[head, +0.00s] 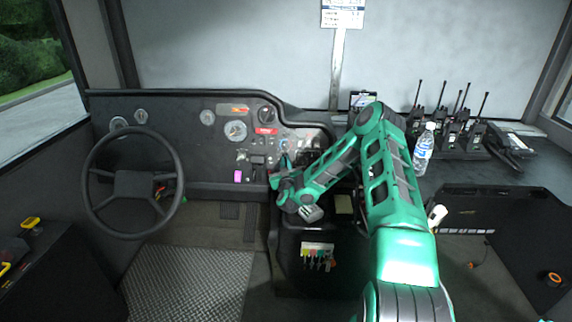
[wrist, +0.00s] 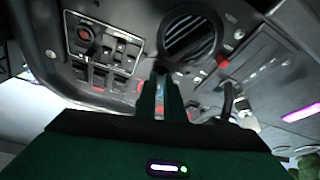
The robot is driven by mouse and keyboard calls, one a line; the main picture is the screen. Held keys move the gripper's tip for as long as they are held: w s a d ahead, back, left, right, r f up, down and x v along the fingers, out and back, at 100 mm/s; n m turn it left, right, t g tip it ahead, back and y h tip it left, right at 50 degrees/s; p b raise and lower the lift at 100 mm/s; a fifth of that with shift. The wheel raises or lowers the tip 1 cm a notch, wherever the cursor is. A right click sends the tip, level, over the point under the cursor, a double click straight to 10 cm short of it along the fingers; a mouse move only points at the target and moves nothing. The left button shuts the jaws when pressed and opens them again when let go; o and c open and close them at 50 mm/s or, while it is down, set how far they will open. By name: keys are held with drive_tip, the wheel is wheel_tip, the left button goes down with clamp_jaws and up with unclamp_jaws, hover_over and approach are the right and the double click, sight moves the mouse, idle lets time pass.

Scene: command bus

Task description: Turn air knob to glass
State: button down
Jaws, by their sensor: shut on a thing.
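My gripper (head: 281,170) is at the dashboard panel, to the right of the steering wheel in the head view. In the wrist view my gripper (wrist: 161,78) has its two dark green fingers close together, tips at the panel just below a round vent (wrist: 190,36). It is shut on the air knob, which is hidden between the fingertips. The knob's setting and markings cannot be read.
The steering wheel (head: 133,184) stands left of my arm. A dashboard (head: 180,128) with gauges runs behind. Rocker switches (wrist: 100,57) flank the fingers. A water bottle (head: 424,146) and several radios (head: 460,132) stand on the right counter.

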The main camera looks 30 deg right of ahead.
drive_tip(key=shift+w+a+r+m+g+h, duration=0.1)
drive_tip(key=shift+m+g+h, duration=0.35)
drive_tip(key=shift+m, duration=0.85)
drive_tip(key=shift+w+d+m+g+h, duration=0.1)
drive_tip(key=shift+m+g+h, duration=0.35)
drive_tip(key=shift+m, duration=0.85)
drive_tip(key=shift+w+a+r+m+g+h, duration=0.1)
drive_tip(key=shift+m+g+h, duration=0.1)
drive_tip(key=shift+m+h, duration=0.8)
drive_tip(key=shift+m+y, duration=0.3)
drive_tip(key=shift+m, duration=0.3)
drive_tip(key=c, duration=1.9)
unclamp_jaws()
drive_tip(key=shift+o, duration=0.2)
drive_tip(key=shift+f, duration=0.1)
drive_tip(key=shift+s+f, duration=0.1)
drive_tip(key=shift+f, duration=0.05)
drive_tip(key=shift+a, duration=0.1)
